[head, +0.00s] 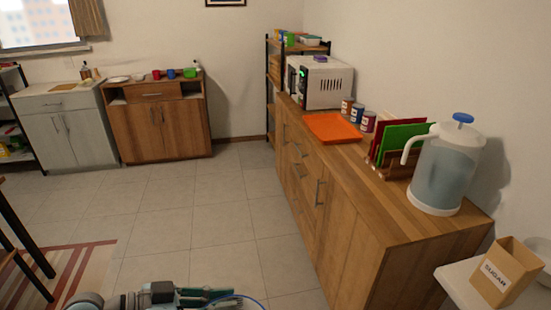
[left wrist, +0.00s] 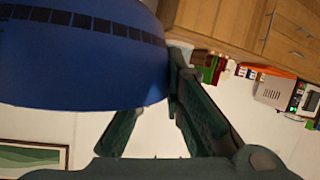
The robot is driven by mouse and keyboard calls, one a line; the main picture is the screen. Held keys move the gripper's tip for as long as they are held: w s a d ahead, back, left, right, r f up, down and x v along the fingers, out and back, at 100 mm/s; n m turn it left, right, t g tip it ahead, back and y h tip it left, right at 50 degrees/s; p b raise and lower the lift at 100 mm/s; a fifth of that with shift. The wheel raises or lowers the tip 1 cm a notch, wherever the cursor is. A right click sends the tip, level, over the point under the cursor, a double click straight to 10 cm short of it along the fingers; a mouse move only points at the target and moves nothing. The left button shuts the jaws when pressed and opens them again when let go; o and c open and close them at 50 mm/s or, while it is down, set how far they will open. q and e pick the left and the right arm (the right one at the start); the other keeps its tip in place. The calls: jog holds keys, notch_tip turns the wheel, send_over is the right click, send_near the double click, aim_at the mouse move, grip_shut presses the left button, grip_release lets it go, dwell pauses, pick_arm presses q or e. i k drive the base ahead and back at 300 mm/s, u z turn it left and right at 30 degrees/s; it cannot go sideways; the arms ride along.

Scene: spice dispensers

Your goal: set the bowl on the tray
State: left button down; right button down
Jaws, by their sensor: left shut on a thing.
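The orange tray (head: 333,127) lies flat on the wooden counter and looks empty. It also shows as an orange strip in the left wrist view (left wrist: 262,69). My left gripper (head: 212,295) is at the bottom edge of the head view, over the floor left of the counter and well short of the tray. It is shut on the blue bowl (left wrist: 75,60), which has a dark checkered band and fills the upper left of the left wrist view. In the head view the bowl is mostly out of frame; only a thin blue arc shows beside the fingers. My right gripper is not in view.
On the counter (head: 400,215), a microwave (head: 322,84) stands behind the tray. Several cans (head: 357,114) stand right of it. Red and green boards (head: 400,140) in a rack and a water pitcher (head: 445,168) are nearer. A sugar box (head: 505,272) is front right. Floor left is open.

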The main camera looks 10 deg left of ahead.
aim_at(336, 135)
jog(key=u, duration=0.9)
jog(key=i, duration=1.95)
jog(key=z, duration=1)
jog(key=i, duration=0.95)
jog(key=z, duration=1.15)
jog(key=i, duration=0.25)
jog(key=z, duration=0.25)
